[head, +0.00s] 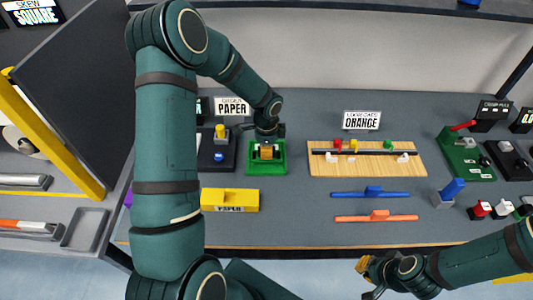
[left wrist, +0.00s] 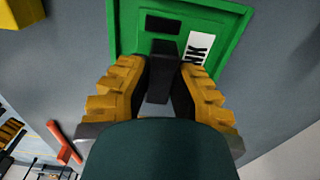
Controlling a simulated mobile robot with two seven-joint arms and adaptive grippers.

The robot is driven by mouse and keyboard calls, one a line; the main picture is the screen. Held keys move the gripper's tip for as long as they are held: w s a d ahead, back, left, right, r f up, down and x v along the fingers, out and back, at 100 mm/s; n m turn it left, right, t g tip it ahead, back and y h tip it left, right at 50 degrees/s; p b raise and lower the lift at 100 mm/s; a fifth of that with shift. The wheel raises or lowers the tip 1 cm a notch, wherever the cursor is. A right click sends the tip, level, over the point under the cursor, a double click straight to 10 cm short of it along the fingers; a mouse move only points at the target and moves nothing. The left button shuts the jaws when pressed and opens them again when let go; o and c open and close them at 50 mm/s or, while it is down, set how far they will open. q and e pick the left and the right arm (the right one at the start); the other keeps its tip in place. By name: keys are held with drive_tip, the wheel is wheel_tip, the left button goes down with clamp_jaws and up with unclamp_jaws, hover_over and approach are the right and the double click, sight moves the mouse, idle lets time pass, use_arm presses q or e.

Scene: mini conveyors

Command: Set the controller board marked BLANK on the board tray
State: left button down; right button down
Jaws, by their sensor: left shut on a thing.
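The controller board (left wrist: 178,38) is a dark green panel with a black chip and a white label; only "NK" of its marking shows in the left wrist view. It lies inside a brighter green raised rim, which looks like the board tray (left wrist: 235,22); the tray also shows in the head view (head: 282,168). My left gripper (left wrist: 160,85) is shut on the board's black upright handle, low over the tray; its fingers also show in the head view (head: 266,150). Whether the board lies fully flat cannot be told. My right gripper (head: 370,277) is in front of the table, away from the board.
A dark unit with a yellow knob (head: 220,133) stands just left of the tray. A yellow block (head: 230,201) lies in front. A wooden slotted board (head: 330,168), blue bar (head: 371,193) and orange bar (head: 376,217) are to the right. Table between them is clear.

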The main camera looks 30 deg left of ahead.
use_arm(q)
wheel_tip(320, 180, down, 2)
drive_tip(key=shift+f, duration=0.1)
drive_tip(key=shift+f, duration=0.1)
drive_tip(key=c, duration=1)
unclamp_jaws()
drive_tip(key=shift+r, duration=0.4)
wheel_tip(320, 180, up, 12)
drive_tip(key=shift+f+p, duration=0.15)
drive_tip(key=shift+p, duration=0.7)
